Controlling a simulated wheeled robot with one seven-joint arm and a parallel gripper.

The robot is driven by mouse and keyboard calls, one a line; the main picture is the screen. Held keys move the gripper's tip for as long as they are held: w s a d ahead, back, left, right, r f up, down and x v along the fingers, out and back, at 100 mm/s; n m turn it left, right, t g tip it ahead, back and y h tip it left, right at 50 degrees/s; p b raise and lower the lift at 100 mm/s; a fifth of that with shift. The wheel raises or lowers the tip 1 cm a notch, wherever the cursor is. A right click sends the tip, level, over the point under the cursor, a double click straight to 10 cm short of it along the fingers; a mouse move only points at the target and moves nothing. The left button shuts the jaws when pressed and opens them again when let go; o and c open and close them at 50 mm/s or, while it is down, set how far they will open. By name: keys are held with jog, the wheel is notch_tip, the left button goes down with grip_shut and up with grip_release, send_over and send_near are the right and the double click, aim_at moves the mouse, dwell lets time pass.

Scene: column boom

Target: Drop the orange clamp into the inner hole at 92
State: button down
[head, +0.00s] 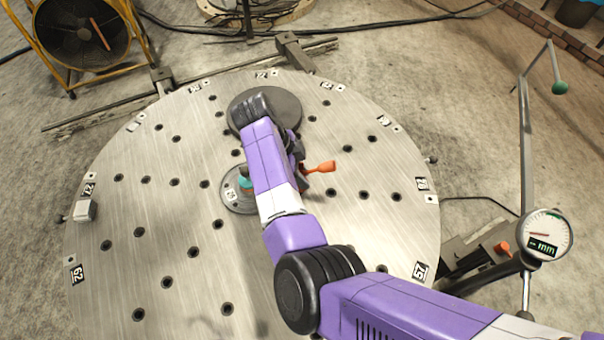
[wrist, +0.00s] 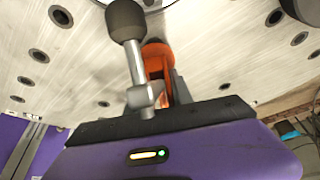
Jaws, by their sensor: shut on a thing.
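The orange clamp (head: 320,167) sticks out to the right of my gripper (head: 300,166), above the round metal table (head: 150,260). My gripper is mostly hidden behind my purple wrist in the head view. In the wrist view the orange clamp (wrist: 156,58) sits at my gripper (wrist: 164,90), which is shut on it. A silver rod with a dark rounded end stands in front of the orange part and seems to belong to the clamp. The table has rings of dark holes and small number labels at its rim. I cannot make out a label reading 92.
A dark round disc (head: 285,105) lies toward the table's back. A small labelled disc (head: 237,203) with a teal-topped piece is partly behind my arm. A white block (head: 85,211) stands at the left rim. A dial gauge (head: 544,236) stands right of the table.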

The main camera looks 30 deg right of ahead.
aim_at(301, 167)
jog(key=shift+f+b, duration=1.5)
jog(key=shift+f, duration=0.35)
jog(key=c, duration=1.4)
grip_release()
jog(key=shift+r, duration=0.15)
jog(key=shift+r+p, duration=3)
jog(key=shift+r, duration=0.65)
jog(key=o, duration=0.6)
jog(key=shift+c, duration=0.2)
jog(key=shift+b+v, duration=0.75)
jog(key=shift+v, duration=3.15)
